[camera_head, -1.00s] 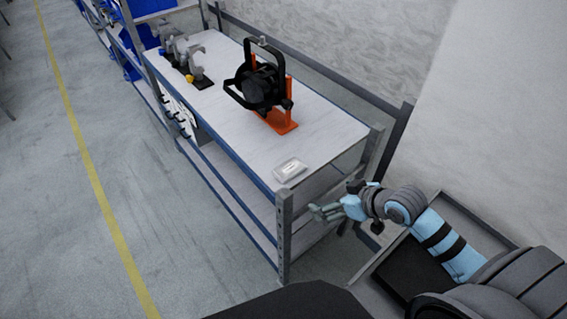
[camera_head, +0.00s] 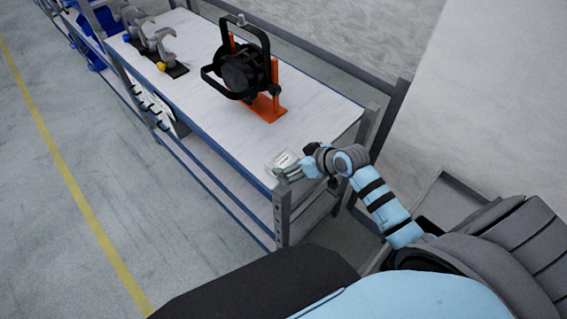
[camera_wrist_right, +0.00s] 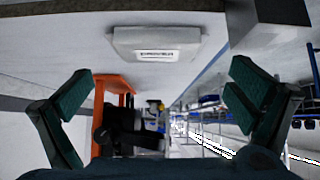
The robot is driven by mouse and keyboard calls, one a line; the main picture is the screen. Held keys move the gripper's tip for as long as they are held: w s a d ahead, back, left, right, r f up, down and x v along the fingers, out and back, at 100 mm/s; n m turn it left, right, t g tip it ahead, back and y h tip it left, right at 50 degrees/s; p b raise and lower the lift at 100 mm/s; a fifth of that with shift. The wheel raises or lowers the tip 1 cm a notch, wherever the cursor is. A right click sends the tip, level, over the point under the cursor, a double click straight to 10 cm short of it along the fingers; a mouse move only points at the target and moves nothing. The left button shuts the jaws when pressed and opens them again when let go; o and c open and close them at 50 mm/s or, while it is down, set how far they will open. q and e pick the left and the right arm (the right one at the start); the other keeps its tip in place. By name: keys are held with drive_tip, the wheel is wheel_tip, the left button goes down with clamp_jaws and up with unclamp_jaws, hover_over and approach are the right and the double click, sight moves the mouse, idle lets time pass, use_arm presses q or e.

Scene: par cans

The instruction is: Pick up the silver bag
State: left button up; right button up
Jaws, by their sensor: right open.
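The silver bag (camera_head: 283,158) is a small, flat, pale packet with a label. It lies on the near end of the white-topped workbench (camera_head: 215,100). In the right wrist view the silver bag (camera_wrist_right: 157,45) shows at top centre, ahead of and between the spread fingers. My right gripper (camera_head: 284,172) is at the bench's near end, just beside the bag, and partly overlaps it in the head view. In the right wrist view the right gripper (camera_wrist_right: 160,100) is open with nothing between its fingers. My left gripper is not in view.
A black par can (camera_head: 240,72) on an orange stand (camera_head: 268,106) stands mid-bench. Grey clamps (camera_head: 160,42) sit at the far end. A metal corner post (camera_head: 282,212) rises at the near bench corner. A wall runs along the right.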

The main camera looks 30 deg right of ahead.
sight(284, 160)
drive_tip(key=b+x, duration=0.1)
drive_tip(key=x, duration=0.4)
drive_tip(key=shift+w+f, duration=0.2)
drive_tip(key=shift+w, duration=0.05)
drive_tip(key=shift+w+f, duration=0.15)
drive_tip(key=shift+w, duration=0.05)
drive_tip(key=shift+s, duration=0.15)
drive_tip(key=shift+s+r, duration=0.1)
drive_tip(key=shift+r, duration=0.1)
drive_tip(key=c, duration=1.1)
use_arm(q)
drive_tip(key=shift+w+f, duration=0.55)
use_arm(e)
drive_tip(key=shift+r, duration=0.1)
